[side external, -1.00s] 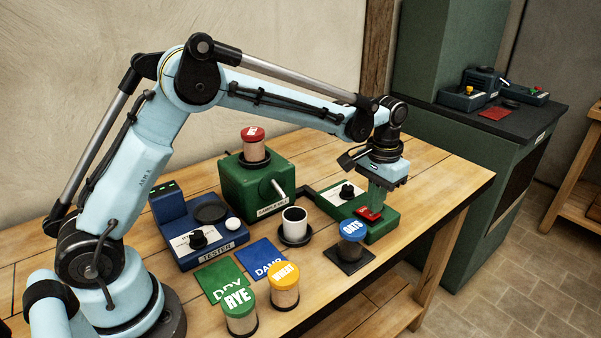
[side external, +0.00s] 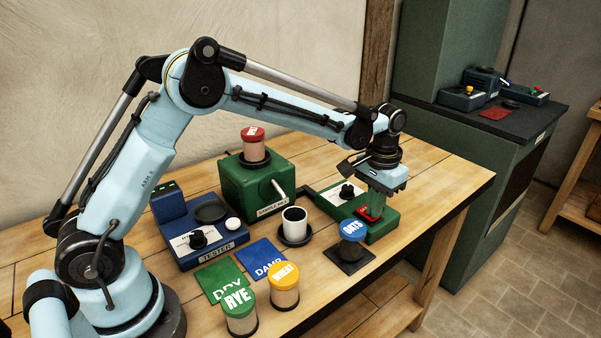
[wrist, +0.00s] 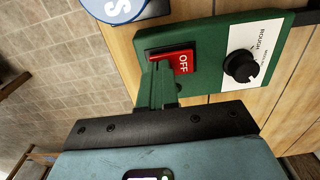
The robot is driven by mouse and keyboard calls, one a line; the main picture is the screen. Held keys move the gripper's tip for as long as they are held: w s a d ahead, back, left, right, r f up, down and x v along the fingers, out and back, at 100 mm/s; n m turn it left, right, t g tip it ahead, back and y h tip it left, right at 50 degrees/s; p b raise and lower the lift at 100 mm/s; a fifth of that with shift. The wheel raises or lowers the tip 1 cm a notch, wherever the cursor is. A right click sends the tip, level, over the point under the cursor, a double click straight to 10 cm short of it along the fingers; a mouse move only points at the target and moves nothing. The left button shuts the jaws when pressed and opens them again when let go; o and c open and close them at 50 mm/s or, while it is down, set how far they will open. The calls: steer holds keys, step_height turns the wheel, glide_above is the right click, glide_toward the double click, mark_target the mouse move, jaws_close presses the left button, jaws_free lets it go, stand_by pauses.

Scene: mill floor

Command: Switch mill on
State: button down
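The green control box (side external: 333,197) of the mill lies on the bench with a red rocker switch (side external: 366,214) at its right end. The wrist view shows the switch (wrist: 186,61) close up, with OFF readable on one half; the other half is partly hidden by my fingers. My gripper (side external: 377,205) points down over the switch. Its green fingers (wrist: 157,78) are together with nothing between them, their tips at the switch, apparently touching it. The green sample mill (side external: 257,183) stands left of the box, with a red-lidded jar (side external: 255,145) on top.
The box also has a black knob (wrist: 240,66) beside a ROUGH label. The blue-lidded OATS jar (side external: 352,240) stands on a dark pad close in front of the switch. A white cup (side external: 294,220), the blue tester (side external: 178,240), and WHEAT (side external: 284,286) and RYE (side external: 240,311) jars stand further left.

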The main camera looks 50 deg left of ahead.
steer(key=shift+r, duration=3.5)
steer(key=s+a+r+t, duration=0.35)
steer(key=s+r, duration=0.25)
steer(key=s, duration=0.3)
steer(key=s+a+f+t, duration=0.2)
steer(key=s+f+t, duration=0.1)
steer(key=s, duration=0.8)
steer(key=shift+a+f+t, duration=0.35)
steer(key=shift+f, duration=0.35)
steer(key=c, duration=1.8)
jaws_free()
